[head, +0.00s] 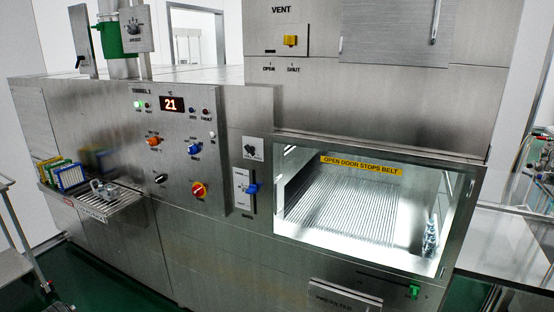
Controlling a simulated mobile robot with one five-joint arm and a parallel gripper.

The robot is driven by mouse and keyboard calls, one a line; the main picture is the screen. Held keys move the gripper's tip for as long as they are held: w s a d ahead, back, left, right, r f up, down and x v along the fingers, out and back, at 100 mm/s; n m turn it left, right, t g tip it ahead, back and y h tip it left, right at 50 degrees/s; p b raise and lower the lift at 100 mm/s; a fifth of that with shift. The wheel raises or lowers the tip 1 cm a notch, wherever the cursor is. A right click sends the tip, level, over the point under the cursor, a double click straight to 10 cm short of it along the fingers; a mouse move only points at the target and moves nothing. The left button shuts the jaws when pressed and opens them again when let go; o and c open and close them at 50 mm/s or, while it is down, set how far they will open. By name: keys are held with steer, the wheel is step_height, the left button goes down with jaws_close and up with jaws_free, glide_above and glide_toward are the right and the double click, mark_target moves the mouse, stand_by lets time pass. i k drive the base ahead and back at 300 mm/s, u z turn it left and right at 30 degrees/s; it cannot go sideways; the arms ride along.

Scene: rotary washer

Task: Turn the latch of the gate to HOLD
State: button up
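A small plate with a dark rotary knob (250,149) sits on the steel front, left of the lit chamber opening. It looks like the gate latch, but its lettering is too small to read, so I cannot tell which way it is set. Just below it, a blue handle (252,188) sits on a vertical slot beside a white label plate. The lettering under the slot is also unreadable. The chamber opening (350,205) shows a ribbed belt inside and a yellow strip reading "OPEN DOOR STOPS BELT". My gripper is not in view.
Left of the latch, a control panel (177,112) carries a display reading 21 and several coloured knobs. A shelf (118,204) with racks and a metal item juts out at left. A yellow vent knob (290,40) is above. A green handle (414,292) is at lower right.

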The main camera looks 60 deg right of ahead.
mark_target(250, 150)
steer(key=z, duration=2.05)
steer(key=k, duration=1.05)
steer(key=u, duration=1.3)
steer(key=i, duration=1.3)
steer(key=u, duration=0.2)
